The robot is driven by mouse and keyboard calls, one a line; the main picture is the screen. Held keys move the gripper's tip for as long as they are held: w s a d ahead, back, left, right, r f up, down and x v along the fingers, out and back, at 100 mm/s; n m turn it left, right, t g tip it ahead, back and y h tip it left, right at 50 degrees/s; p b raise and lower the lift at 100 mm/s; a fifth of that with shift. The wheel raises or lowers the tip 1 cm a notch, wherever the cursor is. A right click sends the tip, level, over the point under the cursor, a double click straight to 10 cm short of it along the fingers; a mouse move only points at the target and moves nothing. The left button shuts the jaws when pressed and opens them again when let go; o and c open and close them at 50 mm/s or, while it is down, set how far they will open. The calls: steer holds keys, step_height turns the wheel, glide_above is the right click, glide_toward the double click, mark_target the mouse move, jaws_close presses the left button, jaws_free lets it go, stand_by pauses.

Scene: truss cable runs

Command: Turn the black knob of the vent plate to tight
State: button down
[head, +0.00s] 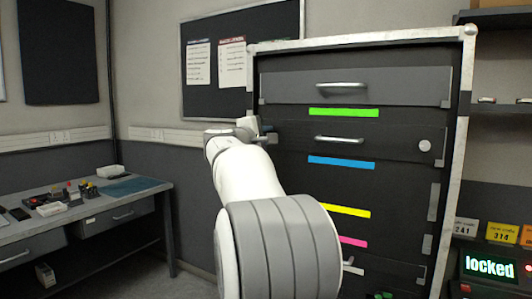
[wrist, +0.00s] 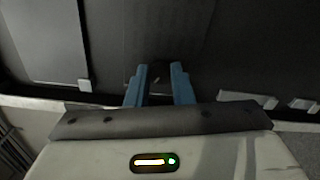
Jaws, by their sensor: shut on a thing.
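The black knob (wrist: 156,74) shows in the wrist view as a small dark round shape with a thin pale mark on it. It sits on a dark panel (wrist: 165,30), which I take to be the vent plate. My gripper (wrist: 158,70) has its blue fingers on either side of the knob and is shut on it. In the head view my gripper (head: 266,130) is at the upper left side of the rack, and the knob is not distinguishable there. The mark's exact direction and any tight label cannot be read.
The dark rack (head: 390,100) has a pale frame, drawer handles and green, blue, yellow and pink strips. A round pale knob (head: 425,146) is on its right. A workbench (head: 100,212) with small items stands left. A lit box (head: 490,267) reads "locked" at lower right.

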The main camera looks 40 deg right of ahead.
steer(key=m+b, duration=1)
steer(key=m, duration=0.1)
steer(key=shift+f+b, duration=0.2)
steer(key=shift+b, duration=0.2)
steer(key=shift+m, duration=0.3)
steer(key=shift+r, duration=0.1)
steer(key=c, duration=1.3)
jaws_free()
steer(key=shift+o, duration=0.2)
steer(key=b+v, duration=0.1)
steer(key=v, duration=0.7)
